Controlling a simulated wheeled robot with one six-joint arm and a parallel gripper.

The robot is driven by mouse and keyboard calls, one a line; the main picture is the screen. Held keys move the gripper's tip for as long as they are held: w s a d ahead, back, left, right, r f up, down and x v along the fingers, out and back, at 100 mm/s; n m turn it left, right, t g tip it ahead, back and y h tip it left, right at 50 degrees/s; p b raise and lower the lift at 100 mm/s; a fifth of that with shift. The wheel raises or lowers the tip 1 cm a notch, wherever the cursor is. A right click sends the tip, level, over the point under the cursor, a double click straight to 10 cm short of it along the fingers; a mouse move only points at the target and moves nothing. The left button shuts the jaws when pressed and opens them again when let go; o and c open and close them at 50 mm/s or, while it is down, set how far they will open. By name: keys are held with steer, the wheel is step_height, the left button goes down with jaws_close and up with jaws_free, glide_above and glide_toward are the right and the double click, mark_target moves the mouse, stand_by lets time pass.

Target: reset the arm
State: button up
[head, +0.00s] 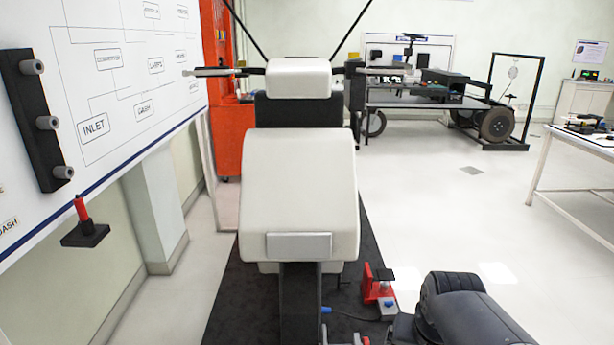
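A thick black link of my arm (462,308) shows at the bottom right, folded low and running out of the picture's lower edge. My gripper is not visible in this view, so I cannot see its fingers or whether it holds anything.
A white padded chair-like unit (300,195) stands centre on a dark mat (235,305). A red fixture (377,285) sits right of it, near my arm. A diagram board (110,80) with a black peg bracket (45,120) is left; a white table (580,140) right. Floor (450,220) between is clear.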

steer(key=shift+s+a+f, duration=0.15)
steer(key=shift+s+a, duration=0.7)
steer(key=shift+s, duration=0.25)
